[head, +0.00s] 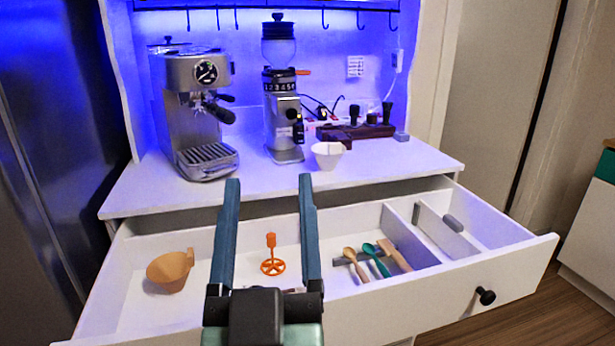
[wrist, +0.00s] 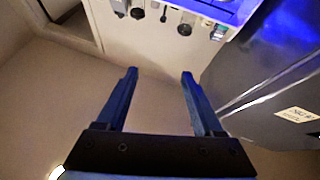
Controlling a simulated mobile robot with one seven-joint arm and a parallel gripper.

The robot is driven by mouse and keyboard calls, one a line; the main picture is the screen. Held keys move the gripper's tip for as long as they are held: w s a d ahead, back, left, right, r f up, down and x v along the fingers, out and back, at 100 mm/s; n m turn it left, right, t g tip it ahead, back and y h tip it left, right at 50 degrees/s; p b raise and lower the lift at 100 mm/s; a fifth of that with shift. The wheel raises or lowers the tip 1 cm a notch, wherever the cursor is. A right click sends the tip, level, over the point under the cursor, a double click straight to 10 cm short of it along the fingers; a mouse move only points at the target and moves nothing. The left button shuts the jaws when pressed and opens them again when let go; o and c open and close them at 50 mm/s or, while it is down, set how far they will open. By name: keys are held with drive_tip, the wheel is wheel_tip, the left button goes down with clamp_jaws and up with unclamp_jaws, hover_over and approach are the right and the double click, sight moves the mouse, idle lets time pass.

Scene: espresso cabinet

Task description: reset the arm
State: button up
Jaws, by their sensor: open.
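My gripper (head: 269,182) is open and empty, its two long blue fingers apart and raised in front of the cabinet in the head view. In that view the fingers overlap the open drawer (head: 520,262). In the wrist view the gripper (wrist: 159,72) also shows open with nothing between its fingers.
The counter holds an espresso machine (head: 172,97), a grinder (head: 283,115) and a white cup (head: 328,155). The pulled-out drawer holds a tan cup (head: 170,270), an orange whisk-like tool (head: 272,266) and several small utensils. A dark metal surface (head: 50,150) stands at left.

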drive_tip(key=s+d+r+t+p, duration=0.1)
drive_tip(key=s+r+p, duration=0.1)
drive_tip(key=r+p, duration=0.9)
drive_tip(key=s+d+r+m+t+h+p, duration=0.1)
drive_tip(key=r+p, duration=1)
drive_tip(key=r, duration=1.7)
drive_tip(key=shift+s+d+r+m+t, duration=0.25)
drive_tip(key=shift+s+d+t, duration=0.45)
drive_tip(key=shift+s, duration=0.35)
